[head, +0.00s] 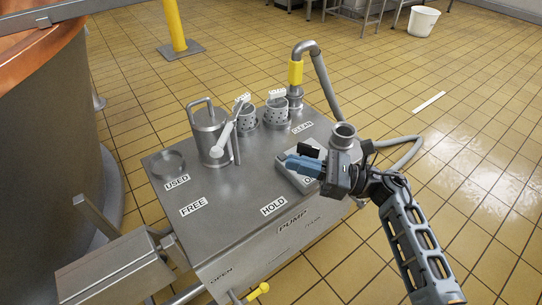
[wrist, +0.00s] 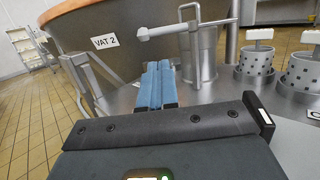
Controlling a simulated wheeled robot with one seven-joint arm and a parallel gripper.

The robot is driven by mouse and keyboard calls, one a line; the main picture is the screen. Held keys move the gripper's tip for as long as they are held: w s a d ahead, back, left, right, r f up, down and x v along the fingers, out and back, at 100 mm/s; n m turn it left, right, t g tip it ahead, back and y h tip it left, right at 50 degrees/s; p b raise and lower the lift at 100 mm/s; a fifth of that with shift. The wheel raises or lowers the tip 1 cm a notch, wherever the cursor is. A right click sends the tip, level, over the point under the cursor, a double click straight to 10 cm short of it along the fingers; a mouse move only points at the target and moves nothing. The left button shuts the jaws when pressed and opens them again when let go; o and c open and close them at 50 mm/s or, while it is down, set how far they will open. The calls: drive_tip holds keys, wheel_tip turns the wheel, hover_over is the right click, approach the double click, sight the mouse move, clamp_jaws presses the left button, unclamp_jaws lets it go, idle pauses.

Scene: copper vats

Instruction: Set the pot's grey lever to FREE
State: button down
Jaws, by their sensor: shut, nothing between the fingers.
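The pot (head: 207,132) is a lidded steel cylinder with a loop handle, standing on the steel bench top. Its light grey lever (head: 226,133) sits on a thin post beside the pot. The lever's arm slants towards the near left, its round end in front of the pot. The FREE label (head: 193,205) is at the near left and the HOLD label (head: 273,205) to its right. In the wrist view the lever (wrist: 185,29) crosses in front of the pot (wrist: 203,55). My gripper (head: 303,164) is shut and empty, right of the lever and apart from it.
Two perforated cups (head: 247,120) (head: 276,110) stand behind the lever. A hose pipe with a yellow grip (head: 296,73) rises at the back. A ring (head: 167,163) is by USED. The copper vat (head: 45,110) is at left.

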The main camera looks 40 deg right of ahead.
sight(230, 126)
drive_tip(key=b+x, duration=0.1)
drive_tip(key=x, duration=1.2)
drive_tip(key=shift+a, duration=0.1)
drive_tip(key=shift+w+a+r+m+t+h+b, duration=0.1)
drive_tip(key=shift+w+a+m+t+h, duration=0.2)
drive_tip(key=shift+a+m+t+h, duration=0.2)
drive_tip(key=shift+w+a+f+m+t+h+b, duration=0.1)
drive_tip(key=shift+w+a+m+t+h, duration=0.25)
drive_tip(key=shift+h, duration=0.3)
drive_tip(key=shift+w+a+r+m+t+h+b, duration=0.1)
drive_tip(key=shift+w+a+m+t+h, duration=0.1)
drive_tip(key=shift+a+m+t+h, duration=0.25)
drive_tip(key=shift+a, duration=0.1)
